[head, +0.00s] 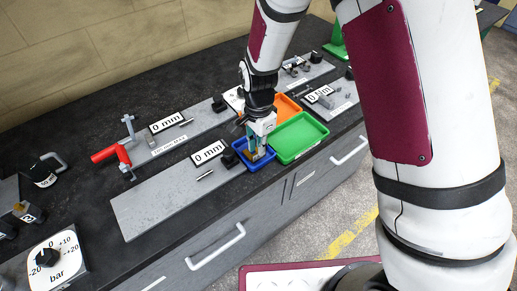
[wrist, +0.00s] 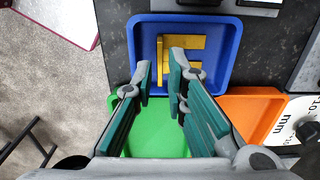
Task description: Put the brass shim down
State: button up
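The brass shim (wrist: 194,43) is a yellow piece with a bar and side arms. It is in the blue tray (wrist: 222,75), and my right finger covers part of it. In the head view the blue tray (head: 241,146) is at the counter's front edge, with a bit of brass (head: 258,156) below my fingers. My gripper (wrist: 160,68) is over the tray with its green-padded fingers apart. The shim's bar shows between the fingertips with a gap at each side. I cannot tell how high the fingertips are above the tray floor.
A green tray (head: 299,137) and an orange tray (head: 284,106) stand beside the blue one. Grey plates with "0 mm" signs (head: 209,152) lie left and behind. A red-handled clamp (head: 110,153) and a pressure dial box (head: 50,258) are further left.

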jog(key=s+d+r+n+t, duration=0.1)
jog(key=s+d+r+n, duration=0.15)
jog(key=r, duration=0.55)
jog(key=s+d+r+n+t, duration=0.1)
jog(key=d+r, duration=0.3)
jog(key=r, duration=0.4)
jog(key=s+d+r+n, duration=0.1)
jog(key=s+d+r, duration=0.15)
jog(key=r, duration=0.55)
jog(key=s+d+r+n+t, duration=0.1)
jog(key=s+d+r+n, duration=0.2)
jog(key=s, duration=0.3)
jog(key=s+d+r+n+t, duration=0.2)
jog(key=s+d+r+n, duration=0.1)
jog(key=s, duration=0.4)
jog(key=shift+d+r+n+t+b, duration=0.3)
jog(key=shift+d+r+n+b, duration=0.1)
jog(key=shift+d, duration=0.45)
